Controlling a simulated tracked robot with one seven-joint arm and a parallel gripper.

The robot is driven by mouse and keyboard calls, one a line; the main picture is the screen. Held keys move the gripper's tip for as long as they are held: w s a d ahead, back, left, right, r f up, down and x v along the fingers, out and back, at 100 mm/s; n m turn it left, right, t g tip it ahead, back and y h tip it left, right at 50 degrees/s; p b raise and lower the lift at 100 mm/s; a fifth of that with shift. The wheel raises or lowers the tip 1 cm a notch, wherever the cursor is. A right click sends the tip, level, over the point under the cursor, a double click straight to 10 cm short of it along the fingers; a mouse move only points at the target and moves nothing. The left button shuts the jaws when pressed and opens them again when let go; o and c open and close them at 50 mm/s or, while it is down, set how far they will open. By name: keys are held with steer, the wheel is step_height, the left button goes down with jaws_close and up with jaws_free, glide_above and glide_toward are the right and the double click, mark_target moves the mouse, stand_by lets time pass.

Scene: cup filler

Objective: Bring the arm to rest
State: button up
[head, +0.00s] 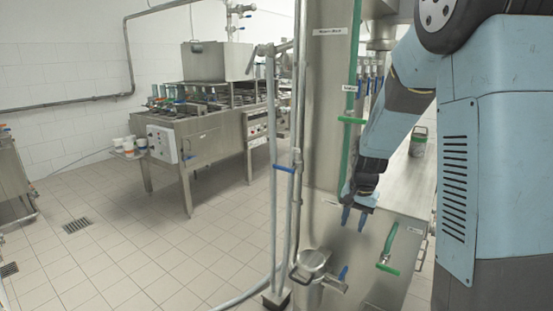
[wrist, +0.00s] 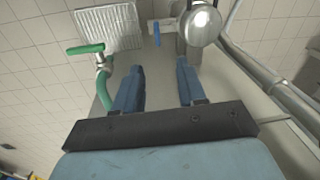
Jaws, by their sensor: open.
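My gripper (head: 354,217) hangs in front of the steel column in the head view, its blue fingers pointing down. In the wrist view my gripper (wrist: 162,88) shows two blue fingers spread apart with nothing between them. The arm reaches down from the upper right of the head view. Below the gripper is a steel vessel (head: 312,262) with a blue-handled valve, apart from the fingers. A green-handled valve (head: 388,250) is to the lower right of the gripper.
A steel column (head: 325,120) with pipes stands close beside the arm. A steel bench (head: 400,190) with a green-lidded can (head: 418,142) lies behind it. A filling machine (head: 210,120) with cups stands at the back left. The tiled floor (head: 150,240) at left is clear.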

steer(key=s+r+n+t, duration=0.2)
steer(key=s+r+n, duration=0.1)
steer(key=s+r, duration=0.7)
steer(key=s+r+n+t, duration=0.2)
steer(key=s+r, duration=0.7)
steer(key=s, duration=0.6)
steer(key=shift+r+n+t+h, duration=0.3)
steer(key=shift+r+n+h, duration=0.1)
steer(key=shift+n, duration=0.1)
